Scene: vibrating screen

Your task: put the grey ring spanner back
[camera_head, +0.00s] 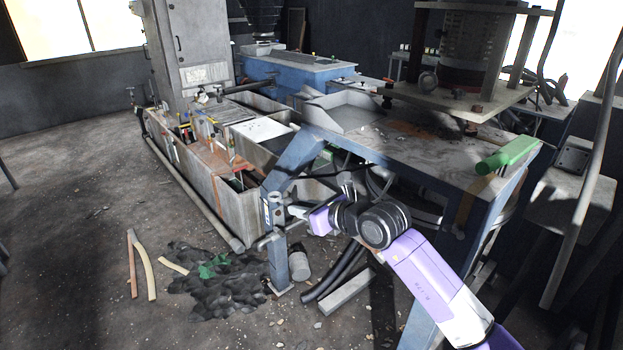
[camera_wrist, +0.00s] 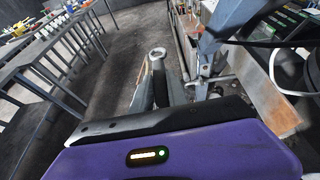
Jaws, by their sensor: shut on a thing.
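The grey ring spanner (camera_wrist: 157,55) shows in the wrist view with its ring end pointing away from me and its shaft running back between my fingers. My gripper (camera_wrist: 162,92) is shut on the shaft. The rear part of the spanner is hidden behind the dark edge of my wrist. In the head view my gripper (camera_head: 297,211) is by the upright blue post at the front left of the blue bench frame. The spanner is too small and cluttered there to tell apart clearly.
A blue-legged bench (camera_head: 420,160) stands close to my arm, with a green cylinder (camera_head: 507,156) on its right edge. A long grey tank (camera_head: 215,190) lies behind my gripper. Dark rubble (camera_head: 225,280) and loose strips lie on the floor. Open floor is at left.

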